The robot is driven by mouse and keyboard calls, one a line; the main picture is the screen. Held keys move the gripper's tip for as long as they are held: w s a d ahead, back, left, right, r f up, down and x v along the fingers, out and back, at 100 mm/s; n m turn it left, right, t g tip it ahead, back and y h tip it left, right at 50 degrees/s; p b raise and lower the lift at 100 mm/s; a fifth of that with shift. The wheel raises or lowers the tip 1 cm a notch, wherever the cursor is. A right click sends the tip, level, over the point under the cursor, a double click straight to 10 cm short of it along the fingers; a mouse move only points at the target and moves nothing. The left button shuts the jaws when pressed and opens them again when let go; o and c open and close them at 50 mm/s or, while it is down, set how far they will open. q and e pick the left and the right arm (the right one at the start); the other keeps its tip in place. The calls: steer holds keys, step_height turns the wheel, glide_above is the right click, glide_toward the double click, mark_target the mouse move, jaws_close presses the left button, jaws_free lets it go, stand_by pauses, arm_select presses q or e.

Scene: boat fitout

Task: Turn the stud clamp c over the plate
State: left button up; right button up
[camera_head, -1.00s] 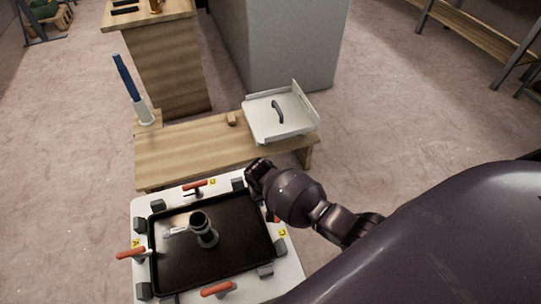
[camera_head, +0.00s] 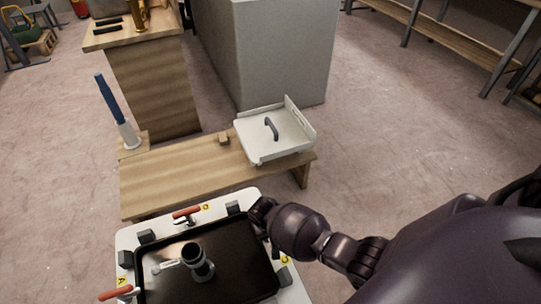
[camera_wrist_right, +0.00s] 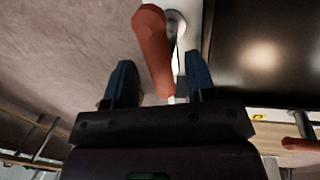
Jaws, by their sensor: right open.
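The dark plate (camera_head: 230,255) lies on a white base (camera_head: 128,240). My right gripper (camera_head: 262,215) is at the right edge of the base, beside the plate, and hides the clamp there in the head view. A small yellow label (camera_head: 285,259), apparently C, shows next to it. In the right wrist view the clamp's red handle (camera_wrist_right: 153,45) lies between the two open fingers of my right gripper (camera_wrist_right: 161,66). The handle runs alongside the plate (camera_wrist_right: 265,50), not over it. Contact with the fingers cannot be told. My left gripper is out of view.
Other red-handled clamps stand at the far edge (camera_head: 186,212) and left edge (camera_head: 115,293) of the base. A dark upright cylinder (camera_head: 195,258) stands on the plate. Behind is a wooden bench (camera_head: 175,180) with a white tray (camera_head: 262,145) and a blue-handled tool (camera_head: 108,98).

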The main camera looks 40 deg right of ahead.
steer(key=shift+f, duration=0.15)
steer(key=c, duration=0.9)
